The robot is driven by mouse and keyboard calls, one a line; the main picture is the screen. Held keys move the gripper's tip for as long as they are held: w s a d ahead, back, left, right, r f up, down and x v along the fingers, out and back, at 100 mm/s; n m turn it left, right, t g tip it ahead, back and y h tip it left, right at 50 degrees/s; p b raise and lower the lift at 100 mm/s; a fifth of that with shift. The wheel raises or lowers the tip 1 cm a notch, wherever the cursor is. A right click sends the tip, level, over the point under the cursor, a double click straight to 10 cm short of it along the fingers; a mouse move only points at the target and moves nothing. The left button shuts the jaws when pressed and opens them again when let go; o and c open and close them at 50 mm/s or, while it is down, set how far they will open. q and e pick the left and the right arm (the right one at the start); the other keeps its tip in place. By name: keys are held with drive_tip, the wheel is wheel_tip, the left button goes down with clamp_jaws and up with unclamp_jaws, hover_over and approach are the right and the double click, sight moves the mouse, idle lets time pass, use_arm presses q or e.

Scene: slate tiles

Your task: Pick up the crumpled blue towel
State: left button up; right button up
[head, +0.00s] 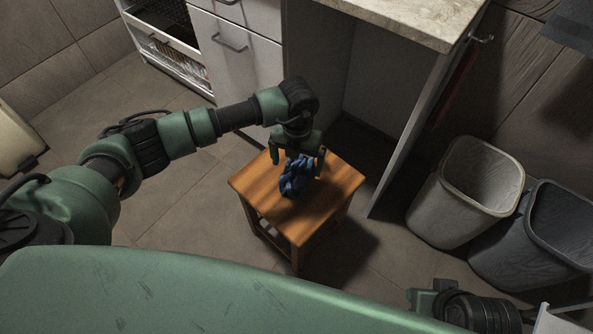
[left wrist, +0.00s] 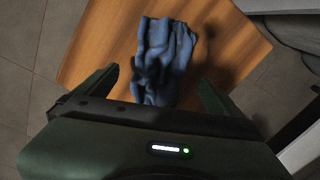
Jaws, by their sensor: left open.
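The crumpled blue towel (head: 296,180) lies in a heap on top of a small wooden stool (head: 258,185). In the left wrist view the towel (left wrist: 165,58) shows between and beyond the fingers, on the stool's striped wooden top (left wrist: 105,48). My left gripper (head: 300,160) is open, at the towel's far side in the head view, with one finger on each side. In the left wrist view its fingers (left wrist: 158,85) stand apart, and part of the towel is hidden behind the gripper body. I cannot tell whether the fingers touch it. My right gripper is not clearly in view.
A pale bin (head: 465,190) and a dark grey bin (head: 540,235) stand to the right. White drawers (head: 240,55) and a counter (head: 400,15) with an open space beneath it stand behind the stool. Tiled floor (head: 185,215) is clear left of the stool.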

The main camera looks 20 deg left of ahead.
sight(296, 167)
use_arm(q)
wheel_tip(296, 167, down, 5)
drive_tip(key=shift+a+f+b, duration=0.1)
drive_tip(key=shift+f+b, duration=0.05)
drive_tip(key=shift+b, duration=0.55)
drive_tip(key=c, duration=1.4)
